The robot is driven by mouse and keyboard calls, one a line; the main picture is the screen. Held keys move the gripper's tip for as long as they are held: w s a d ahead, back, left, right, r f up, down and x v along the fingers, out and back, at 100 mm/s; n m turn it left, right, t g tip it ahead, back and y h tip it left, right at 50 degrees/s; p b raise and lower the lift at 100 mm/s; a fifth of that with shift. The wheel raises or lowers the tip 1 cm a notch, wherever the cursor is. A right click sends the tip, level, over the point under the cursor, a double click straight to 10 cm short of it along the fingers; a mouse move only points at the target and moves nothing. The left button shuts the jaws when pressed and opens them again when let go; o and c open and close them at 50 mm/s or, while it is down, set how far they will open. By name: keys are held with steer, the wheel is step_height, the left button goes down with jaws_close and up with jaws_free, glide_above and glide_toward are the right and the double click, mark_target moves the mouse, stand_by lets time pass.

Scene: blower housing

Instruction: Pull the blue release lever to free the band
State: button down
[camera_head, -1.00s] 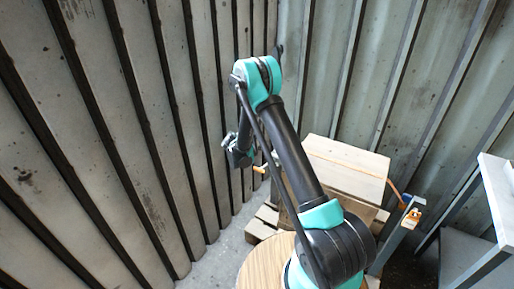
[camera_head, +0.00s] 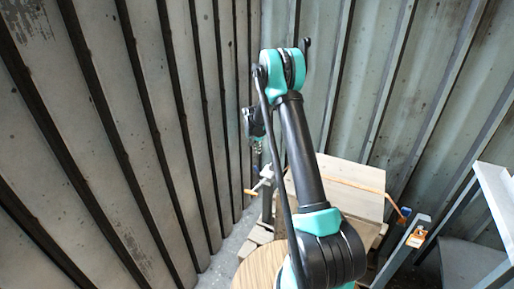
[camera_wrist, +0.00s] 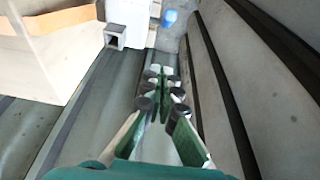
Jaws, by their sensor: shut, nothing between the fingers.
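In the wrist view my gripper (camera_wrist: 164,82) is shut and empty, its green-backed fingers and dark round pads close together. A small blue part (camera_wrist: 170,18) lies beyond the fingertips near the top edge, apart from them; I cannot tell if it is the release lever. In the head view my gripper (camera_head: 258,146) hangs left of the crate, partly hard to make out. An orange band (camera_head: 352,186) runs across the pale crate (camera_head: 340,172). A small blue piece (camera_head: 405,212) shows by the band's right end.
A ribbed metal wall (camera_head: 150,140) stands close on the left of my gripper. A grey metal frame (camera_head: 492,190) stands at the right. An orange fitting (camera_head: 416,237) sits on a grey post. A yellow handle (camera_head: 250,192) sticks out below my gripper.

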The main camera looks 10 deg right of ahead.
steer(key=f, duration=0.4)
steer(key=s+f, duration=0.1)
steer(key=f, duration=0.1)
steer(key=shift+a+f, duration=0.25)
steer(key=shift+a, duration=0.1)
steer(key=shift+s+a+f, duration=0.2)
steer(key=shift+s, duration=0.15)
steer(key=shift+a, duration=0.1)
